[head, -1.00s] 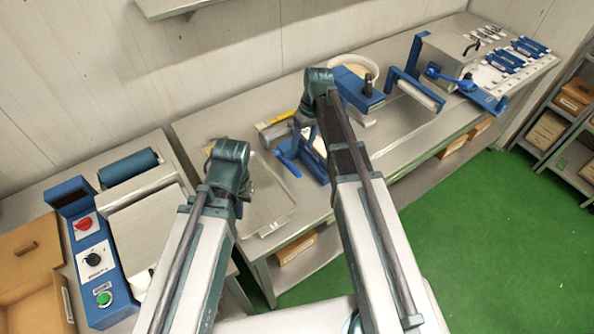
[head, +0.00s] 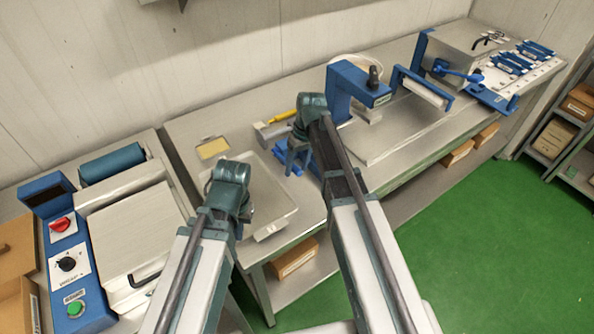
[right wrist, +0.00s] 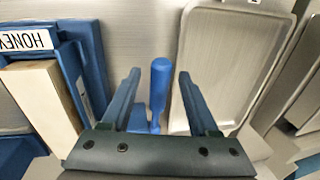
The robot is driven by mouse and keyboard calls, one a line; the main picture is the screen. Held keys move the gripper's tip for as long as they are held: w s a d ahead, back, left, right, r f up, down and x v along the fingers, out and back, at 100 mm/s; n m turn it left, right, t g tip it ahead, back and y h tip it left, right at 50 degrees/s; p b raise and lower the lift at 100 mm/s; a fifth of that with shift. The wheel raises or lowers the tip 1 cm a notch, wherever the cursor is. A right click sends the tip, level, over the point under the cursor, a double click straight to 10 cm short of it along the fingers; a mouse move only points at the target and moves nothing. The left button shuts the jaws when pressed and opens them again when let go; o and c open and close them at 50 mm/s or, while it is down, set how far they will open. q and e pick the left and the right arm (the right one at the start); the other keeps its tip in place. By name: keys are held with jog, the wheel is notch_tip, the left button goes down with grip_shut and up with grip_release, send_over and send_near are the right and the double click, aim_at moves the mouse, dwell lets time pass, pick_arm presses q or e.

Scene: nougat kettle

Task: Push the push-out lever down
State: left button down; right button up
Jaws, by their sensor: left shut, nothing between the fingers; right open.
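A blue lever handle (right wrist: 160,80) with a rounded end stands between the two spread fingers of my right gripper (right wrist: 162,95) in the right wrist view. There is a gap on both sides of the handle. In the head view my right gripper (head: 298,158) points down over the small blue device on the bench, and my wrist hides most of that device. Blue parts of it (head: 284,148) show beside the fingers. My left gripper (head: 246,212) is shut and empty above the grey tray, its fingers mostly hidden by the wrist.
In the head view a blue press (head: 348,85) and roller frame (head: 422,88) stand farther right. A control panel (head: 66,262) is at left.

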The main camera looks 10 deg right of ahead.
grip_shut()
dwell(1.4)
